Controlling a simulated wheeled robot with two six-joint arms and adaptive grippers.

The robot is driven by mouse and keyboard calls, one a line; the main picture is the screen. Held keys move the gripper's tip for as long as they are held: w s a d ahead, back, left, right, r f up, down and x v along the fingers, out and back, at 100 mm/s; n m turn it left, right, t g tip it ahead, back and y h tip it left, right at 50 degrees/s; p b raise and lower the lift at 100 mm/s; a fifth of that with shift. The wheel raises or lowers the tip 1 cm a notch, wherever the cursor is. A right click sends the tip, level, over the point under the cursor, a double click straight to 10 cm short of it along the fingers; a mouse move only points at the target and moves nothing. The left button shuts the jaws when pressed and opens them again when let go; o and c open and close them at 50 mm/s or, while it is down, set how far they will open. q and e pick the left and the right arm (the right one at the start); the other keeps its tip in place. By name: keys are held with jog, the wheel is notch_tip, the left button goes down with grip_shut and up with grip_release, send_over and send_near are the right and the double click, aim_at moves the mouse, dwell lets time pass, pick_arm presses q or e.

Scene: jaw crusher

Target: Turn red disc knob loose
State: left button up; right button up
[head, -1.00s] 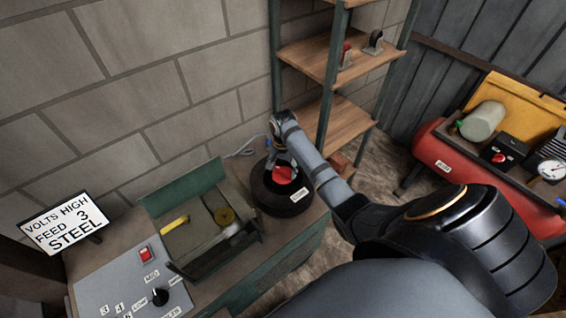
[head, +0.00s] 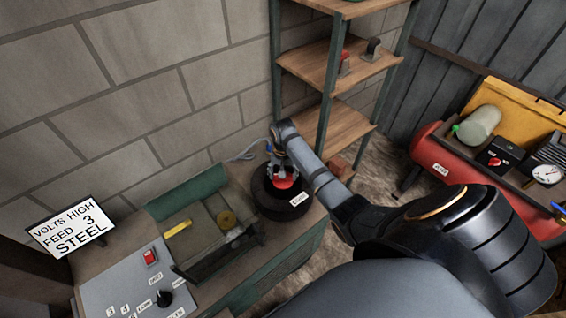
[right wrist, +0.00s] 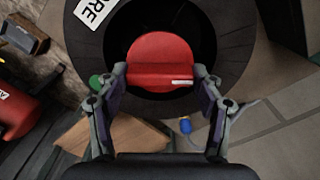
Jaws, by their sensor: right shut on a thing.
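The red disc knob (head: 284,183) sits in the middle of a black spool-like ring (head: 268,199), which carries a white label and stands on the right end of the bench. In the right wrist view the knob (right wrist: 160,52) is a red disc with a raised bar across it. My right gripper (head: 283,173) reaches down onto it from above. In the right wrist view the fingertips of my right gripper (right wrist: 160,73) sit at the two ends of the bar, shut on it. The gripper partly covers the knob in the head view. My left gripper is not in view.
Left of the ring are an open green-lidded box (head: 187,192), a grey control panel (head: 128,284) and a sign (head: 68,227). Shelves (head: 335,62) stand behind. A red compressor (head: 438,160) is at right. A blue connector (right wrist: 185,124) lies near the ring.

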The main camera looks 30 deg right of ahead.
jog(key=shift+s+f, duration=0.15)
jog(key=shift+s, duration=0.05)
jog(key=shift+n+p, duration=0.5)
jog(key=shift+n, duration=0.1)
jog(key=shift+n+p, duration=0.35)
jog(key=shift+n, duration=0.45)
jog(key=shift+n+p, duration=0.3)
jog(key=shift+n, duration=0.7)
